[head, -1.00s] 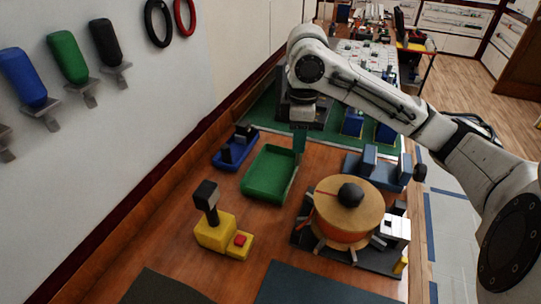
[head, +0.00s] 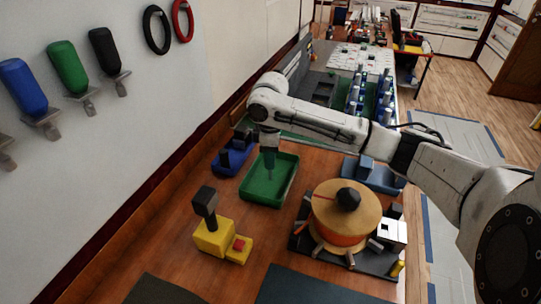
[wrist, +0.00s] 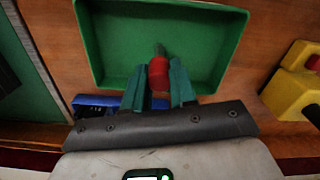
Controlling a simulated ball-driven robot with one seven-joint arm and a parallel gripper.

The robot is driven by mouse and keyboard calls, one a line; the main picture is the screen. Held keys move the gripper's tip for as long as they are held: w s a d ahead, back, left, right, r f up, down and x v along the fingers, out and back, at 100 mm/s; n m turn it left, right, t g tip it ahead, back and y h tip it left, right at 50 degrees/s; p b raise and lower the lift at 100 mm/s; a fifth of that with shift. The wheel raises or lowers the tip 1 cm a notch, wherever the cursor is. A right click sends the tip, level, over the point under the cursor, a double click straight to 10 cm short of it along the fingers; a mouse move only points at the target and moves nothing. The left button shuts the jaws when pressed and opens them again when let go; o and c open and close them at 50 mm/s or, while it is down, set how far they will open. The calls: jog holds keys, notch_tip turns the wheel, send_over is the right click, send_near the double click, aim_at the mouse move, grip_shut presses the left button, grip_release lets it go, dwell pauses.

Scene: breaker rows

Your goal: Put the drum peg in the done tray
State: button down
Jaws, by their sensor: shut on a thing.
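The drum peg (wrist: 158,74) is a red cylinder with a thin grey tip in the wrist view. My gripper (wrist: 157,84) is shut on it with two green fingers. The green tray (wrist: 225,45) is below and ahead of the peg in the wrist view, and the tip points into the tray area. In the head view my gripper (head: 268,158) hangs over the far part of the green tray (head: 254,197). The tray is empty apart from what my gripper hides. I cannot tell whether the peg touches its floor.
A yellow block with a dark lever (head: 213,238) is in front. A round wooden drum (head: 335,215) stands to the right. Bare table lies between them.

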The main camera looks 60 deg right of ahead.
jog(key=shift+f, duration=0.2)
jog(key=c, duration=0.9)
grip_release()
notch_tip(320, 180, up, 12)
jog(key=shift+r+b, duration=0.2)
jog(key=shift+b, duration=0.25)
